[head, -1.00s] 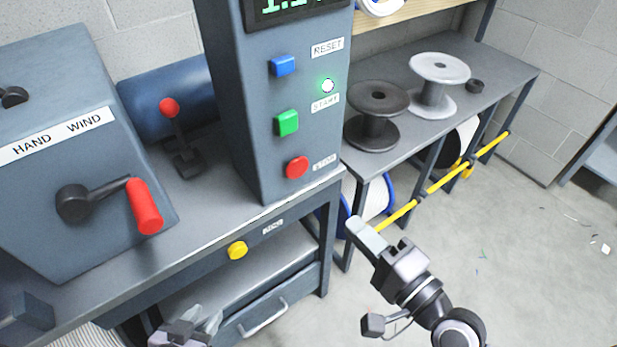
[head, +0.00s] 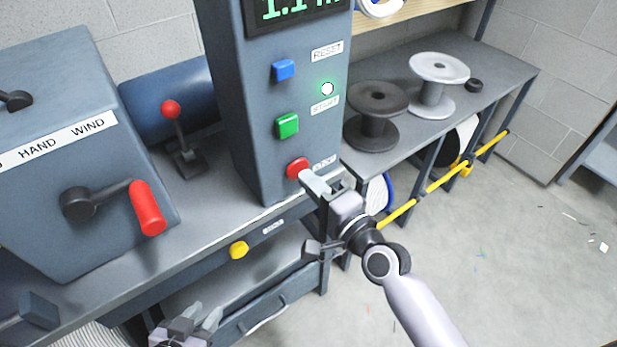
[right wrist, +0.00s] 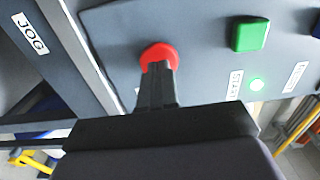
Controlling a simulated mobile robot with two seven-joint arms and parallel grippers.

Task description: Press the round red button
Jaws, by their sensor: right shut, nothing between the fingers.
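The round red button (head: 297,167) is the lowest on the front of the grey control column (head: 262,165), below the green square button (head: 287,126). It also shows in the right wrist view (right wrist: 158,53). My right gripper (head: 305,176) is shut and empty, its fingertips right at the button's lower edge. In the right wrist view the fingertips (right wrist: 157,74) overlap the lower part of the red button; I cannot tell whether they touch it. My left gripper (head: 203,316) is open and empty, low in front of the bench.
A blue button (head: 284,70) sits above the green one. A yellow button (head: 238,250) is on the bench's front edge. The hand-wind box with a red-handled crank (head: 148,208) and a red-knobbed lever (head: 171,108) stand left. Spools (head: 375,115) stand on the right shelf.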

